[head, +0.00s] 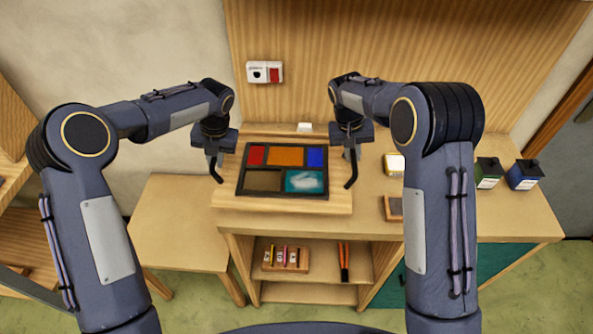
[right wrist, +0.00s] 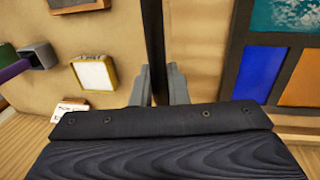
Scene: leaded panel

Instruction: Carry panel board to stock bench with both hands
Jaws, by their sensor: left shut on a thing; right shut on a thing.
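The panel board (head: 340,201) is a pale wooden board over the bench, in front of the wooden back wall. On it lies a dark-framed leaded panel (head: 285,171) with red, orange, blue, brown and teal panes. My left gripper (head: 214,158) is shut on a dark upright handle at the board's left side. My right gripper (head: 350,153) is shut on the matching handle at the right side. In the right wrist view its fingers (right wrist: 159,88) close around the dark bar (right wrist: 155,40). I cannot tell whether the board touches the bench top.
A lower wooden table (head: 178,225) stands at left, its top clear. The bench (head: 510,220) holds a yellow-edged white block (head: 394,164), a small wooden tray (head: 392,207), a green jar (head: 488,173) and a blue jar (head: 525,174). Shelves below hold coloured sticks (head: 285,257).

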